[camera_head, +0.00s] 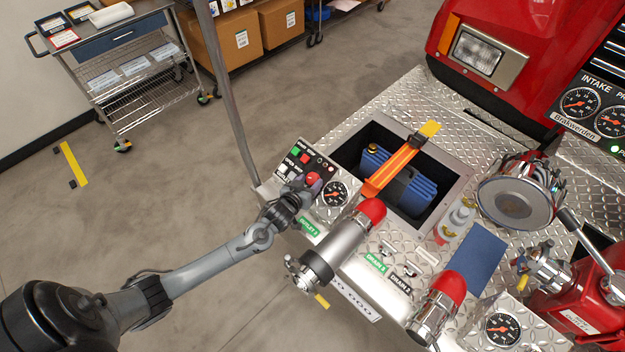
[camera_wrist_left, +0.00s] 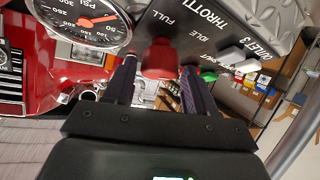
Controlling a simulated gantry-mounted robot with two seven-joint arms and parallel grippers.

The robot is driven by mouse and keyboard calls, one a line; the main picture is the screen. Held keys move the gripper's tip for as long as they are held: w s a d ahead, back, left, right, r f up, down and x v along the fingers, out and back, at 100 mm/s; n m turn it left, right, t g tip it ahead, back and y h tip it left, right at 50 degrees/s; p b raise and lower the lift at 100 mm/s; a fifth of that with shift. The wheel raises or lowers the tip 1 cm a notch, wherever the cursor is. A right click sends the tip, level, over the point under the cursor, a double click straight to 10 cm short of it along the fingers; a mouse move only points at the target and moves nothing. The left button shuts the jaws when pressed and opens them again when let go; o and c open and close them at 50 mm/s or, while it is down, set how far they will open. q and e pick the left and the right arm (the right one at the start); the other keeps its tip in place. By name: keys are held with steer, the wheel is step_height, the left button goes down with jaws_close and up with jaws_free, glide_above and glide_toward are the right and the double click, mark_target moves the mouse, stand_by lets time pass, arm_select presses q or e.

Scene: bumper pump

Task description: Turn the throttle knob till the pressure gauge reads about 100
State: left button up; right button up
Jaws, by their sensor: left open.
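The red throttle knob (camera_head: 313,179) stands on the dark control panel next to the round pressure gauge (camera_head: 334,194). In the left wrist view the knob (camera_wrist_left: 160,59) sits between the two dark fingers of my left gripper (camera_wrist_left: 158,84), with "FULL", "IDLE" and "THROTTLE" lettering beyond it. My left gripper (camera_head: 303,193) is open around the knob, fingers on either side; contact cannot be told. The gauge (camera_wrist_left: 90,20) is partly cut off at the top left of the wrist view. Its orange needle shows, but the exact reading is unclear. My right gripper is not in view.
Green and red buttons (camera_head: 298,155) share the panel. A red-capped metal outlet (camera_head: 345,238) stands close to the right of my left gripper. An open bin (camera_head: 345,160) with a blue case and orange strap lies behind. A grey post (camera_head: 228,90) rises at the left.

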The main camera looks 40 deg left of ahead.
arm_select(q)
steer(key=shift+x, duration=1.4)
steer(key=c, duration=0.7)
